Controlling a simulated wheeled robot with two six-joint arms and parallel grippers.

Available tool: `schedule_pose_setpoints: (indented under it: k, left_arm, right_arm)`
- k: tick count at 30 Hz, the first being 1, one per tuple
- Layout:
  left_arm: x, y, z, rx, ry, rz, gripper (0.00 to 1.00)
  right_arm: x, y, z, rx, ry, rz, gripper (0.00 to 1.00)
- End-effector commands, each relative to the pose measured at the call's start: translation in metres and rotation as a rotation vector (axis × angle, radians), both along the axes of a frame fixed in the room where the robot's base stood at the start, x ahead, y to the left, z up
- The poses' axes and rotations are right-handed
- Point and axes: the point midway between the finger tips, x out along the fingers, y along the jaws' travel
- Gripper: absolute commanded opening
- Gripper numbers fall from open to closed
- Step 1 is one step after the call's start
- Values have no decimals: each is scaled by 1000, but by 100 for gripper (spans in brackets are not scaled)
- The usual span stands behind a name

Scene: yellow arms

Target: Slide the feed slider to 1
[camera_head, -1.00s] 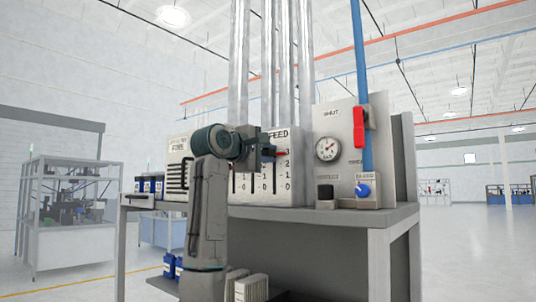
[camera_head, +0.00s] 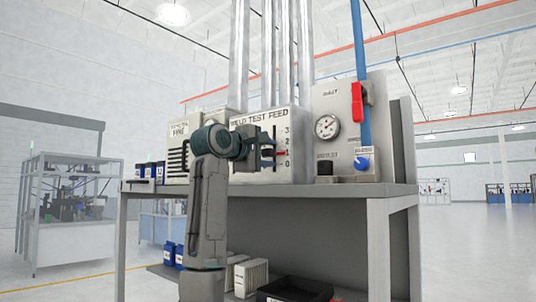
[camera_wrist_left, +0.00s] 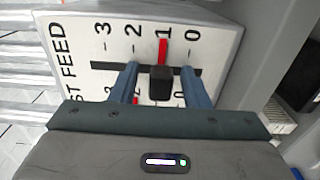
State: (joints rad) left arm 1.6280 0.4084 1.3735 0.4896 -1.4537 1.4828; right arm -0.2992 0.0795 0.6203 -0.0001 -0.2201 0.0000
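The white panel (camera_head: 244,170) marked "WELD TEST FEED" stands on the bench and has slots with scales from 0 to 3. In the left wrist view, the feed slider's black knob (camera_wrist_left: 160,82) is in a dark slot beside the 1. The gripper hides part of the panel's other slots. My right gripper is not in view.
A grey panel with a gauge (camera_head: 327,127), a red handle (camera_head: 357,103) and a blue knob (camera_head: 362,163) stands right of the feed panel. Metal pipes (camera_head: 268,55) rise behind. The grey bench (camera_head: 380,190) has bins and boxes on its lower shelf.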

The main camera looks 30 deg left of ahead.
Motion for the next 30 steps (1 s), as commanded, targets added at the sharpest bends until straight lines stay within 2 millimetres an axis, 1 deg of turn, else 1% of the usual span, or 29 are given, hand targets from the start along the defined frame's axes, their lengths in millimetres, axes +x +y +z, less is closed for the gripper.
schedule_pose_setpoints:
  k: [7, 10, 14, 18, 22, 24, 27, 30]
  left_arm:
    - [-1, 0, 0, 0, -1, 0, 42]
    - [-9, 1, -1, 0, -3, 1, 42]
    - [-30, 3, -5, 2, -4, 2, 42]
    - [-60, 5, -5, 1, -5, 2, 42]
    - [-84, 7, -4, 1, -4, 1, 42]
    - [-94, 7, -2, 1, -4, 1, 42]
    - [-103, 8, -1, 1, -3, 1, 42]
    - [-108, 9, -1, 0, -1, 1, 42]
  right_arm:
    - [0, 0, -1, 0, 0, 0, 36]
    - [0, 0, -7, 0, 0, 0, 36]
    - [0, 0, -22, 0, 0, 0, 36]
    - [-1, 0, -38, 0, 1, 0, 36]
    - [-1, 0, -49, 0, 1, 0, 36]
    - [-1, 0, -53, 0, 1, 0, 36]
    - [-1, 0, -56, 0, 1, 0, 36]
    - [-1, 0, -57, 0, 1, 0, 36]
